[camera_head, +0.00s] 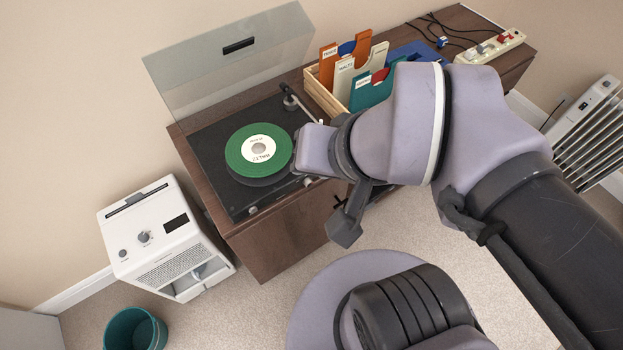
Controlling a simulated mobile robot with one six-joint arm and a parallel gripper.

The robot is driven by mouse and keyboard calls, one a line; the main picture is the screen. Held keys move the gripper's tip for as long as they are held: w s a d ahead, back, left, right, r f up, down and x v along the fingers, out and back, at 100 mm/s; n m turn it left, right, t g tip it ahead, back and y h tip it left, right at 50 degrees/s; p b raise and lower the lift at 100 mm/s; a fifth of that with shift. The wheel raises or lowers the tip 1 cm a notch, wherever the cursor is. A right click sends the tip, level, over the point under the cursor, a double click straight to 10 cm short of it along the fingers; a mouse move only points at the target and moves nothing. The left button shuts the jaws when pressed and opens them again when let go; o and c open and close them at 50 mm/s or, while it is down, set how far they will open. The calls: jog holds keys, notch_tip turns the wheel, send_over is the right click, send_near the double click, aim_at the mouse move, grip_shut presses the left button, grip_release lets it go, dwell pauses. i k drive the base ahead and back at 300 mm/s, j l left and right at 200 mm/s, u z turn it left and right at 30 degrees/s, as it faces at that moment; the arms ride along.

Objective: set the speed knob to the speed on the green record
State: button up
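The green record (240,153) lies on the turntable (213,165), under a raised clear lid. Its white label (259,150) carries print that is too small for me to read surely. A small knob (252,210) sits at the turntable's front left corner. Another small light part (307,182) shows at the front edge to the right, close to my gripper; I cannot tell which is the speed knob, nor any setting. My gripper (298,165) is at the turntable's right front side, beside the record. My own wrist hides most of its fingers, and contact is unclear.
The tonearm (290,98) is at the back right of the turntable. A wooden crate (322,97) of record sleeves stands to the right, behind my arm. A power strip (490,47) lies farther right. A white heater-like unit (160,235) and teal bin (135,330) stand left.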

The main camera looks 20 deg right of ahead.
aim_at(308, 182)
jog(key=k+j+z, duration=0.2)
jog(key=j+z, duration=0.15)
jog(key=k+j+z, duration=0.2)
jog(key=j+z, duration=0.15)
jog(key=j, duration=0.1)
